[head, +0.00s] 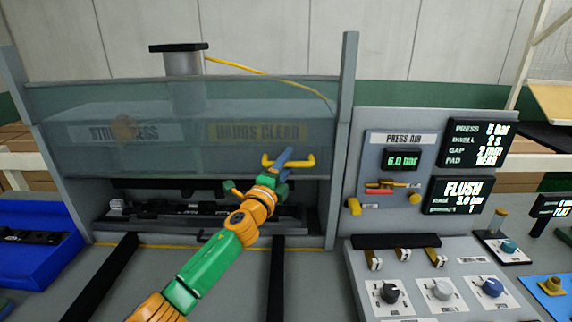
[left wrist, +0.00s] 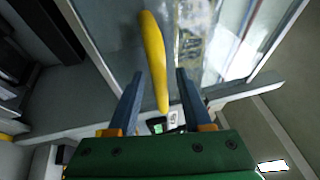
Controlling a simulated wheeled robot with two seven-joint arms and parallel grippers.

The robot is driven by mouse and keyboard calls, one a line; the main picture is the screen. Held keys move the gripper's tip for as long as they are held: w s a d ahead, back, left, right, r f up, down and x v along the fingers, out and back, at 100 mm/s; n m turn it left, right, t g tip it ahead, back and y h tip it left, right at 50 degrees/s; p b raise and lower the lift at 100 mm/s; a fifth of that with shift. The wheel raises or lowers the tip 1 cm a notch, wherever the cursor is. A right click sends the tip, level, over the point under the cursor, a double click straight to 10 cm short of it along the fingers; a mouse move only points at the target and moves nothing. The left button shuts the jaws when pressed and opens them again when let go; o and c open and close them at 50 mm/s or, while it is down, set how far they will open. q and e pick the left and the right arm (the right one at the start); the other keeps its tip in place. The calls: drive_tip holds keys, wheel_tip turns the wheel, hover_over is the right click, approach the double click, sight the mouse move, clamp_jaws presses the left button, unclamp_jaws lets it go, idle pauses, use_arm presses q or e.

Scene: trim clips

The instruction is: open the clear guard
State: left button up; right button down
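The clear guard (head: 160,100) is a see-through panel across the front of the press at the left of the head view, and it is lowered over the upper part of the opening. A yellow handle (head: 308,162) sits at its lower right. My left gripper (head: 281,168) is at this handle. In the left wrist view, the yellow handle (left wrist: 152,50) runs between the two blue-grey fingers of the left gripper (left wrist: 159,74), with gaps beside it, so the fingers are open. My right gripper is not in view.
A grey post (head: 342,130) stands just right of the handle. The control panel (head: 398,180) with displays and knobs is further right. A blue bin (head: 40,245) with dark parts is at the left. Dark rails (head: 276,285) run along the bench front.

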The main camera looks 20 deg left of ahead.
use_arm(q)
drive_tip(key=v, duration=0.7)
drive_tip(key=shift+s, duration=0.1)
idle(0.4)
